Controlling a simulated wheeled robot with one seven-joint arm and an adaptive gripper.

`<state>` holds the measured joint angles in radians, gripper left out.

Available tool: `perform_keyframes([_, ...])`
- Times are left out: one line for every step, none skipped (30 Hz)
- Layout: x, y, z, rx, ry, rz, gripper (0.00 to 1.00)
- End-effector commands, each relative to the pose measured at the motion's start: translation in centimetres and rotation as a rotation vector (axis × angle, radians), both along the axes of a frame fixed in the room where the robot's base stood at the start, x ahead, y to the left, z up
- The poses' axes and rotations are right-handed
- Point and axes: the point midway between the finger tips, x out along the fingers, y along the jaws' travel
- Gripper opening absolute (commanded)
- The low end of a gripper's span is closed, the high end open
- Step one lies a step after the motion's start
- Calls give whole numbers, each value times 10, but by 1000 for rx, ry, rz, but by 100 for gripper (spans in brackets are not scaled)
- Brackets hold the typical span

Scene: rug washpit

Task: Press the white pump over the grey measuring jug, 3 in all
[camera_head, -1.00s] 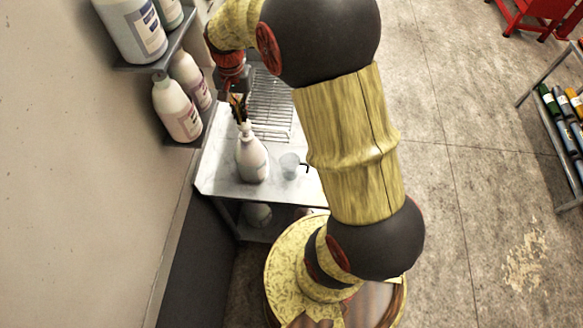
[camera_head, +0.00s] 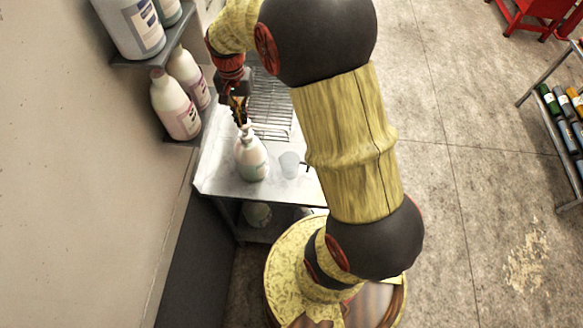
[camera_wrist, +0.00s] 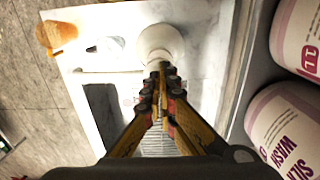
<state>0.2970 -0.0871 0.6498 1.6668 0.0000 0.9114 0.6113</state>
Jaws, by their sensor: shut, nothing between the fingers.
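The white pump bottle (camera_head: 251,160) stands upright on the metal table, its pump head (camera_head: 246,131) on top. The bottle also shows in the wrist view (camera_wrist: 162,42), partly behind the fingertips. The grey measuring jug (camera_head: 289,164), small and translucent with a dark handle, stands just right of the bottle. It looks pale in the wrist view (camera_wrist: 108,52). My gripper (camera_head: 241,118) is shut and empty, pointing down right over the pump head. Its fingertips also show in the wrist view (camera_wrist: 161,72), overlapping the pump head; I cannot tell whether they touch it.
A wire rack (camera_head: 270,105) lies on the table (camera_head: 222,170) behind the bottle. Wall shelves at the left hold large labelled bottles (camera_head: 175,105), close beside my gripper. Another container (camera_head: 257,214) stands under the table. Open floor lies to the right.

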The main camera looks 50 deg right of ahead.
Motion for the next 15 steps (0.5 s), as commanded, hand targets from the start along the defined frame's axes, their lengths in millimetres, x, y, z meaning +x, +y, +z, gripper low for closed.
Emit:
perform_keyframes([0,0,-3,1,1,0,0])
perform_keyframes([0,0,-4,1,1,0,0])
perform_keyframes([0,0,-5,1,1,0,0])
perform_keyframes([0,0,-6,1,1,0,0])
perform_keyframes([0,0,-7,0,1,0,0])
perform_keyframes([0,0,-9,0,1,0,0])
perform_keyframes([0,0,-10,0,1,0,0])
perform_keyframes([0,0,-11,0,1,0,0])
perform_keyframes([0,0,-12,0,1,0,0])
perform_keyframes([0,0,-13,0,1,0,0])
perform_keyframes([0,0,-14,0,1,0,0])
perform_keyframes([-1,0,-15,1,2,0,0])
perform_keyframes([-1,0,-16,1,2,0,0])
perform_keyframes([-1,0,-17,1,2,0,0])
perform_keyframes([-1,0,-19,0,3,0,0])
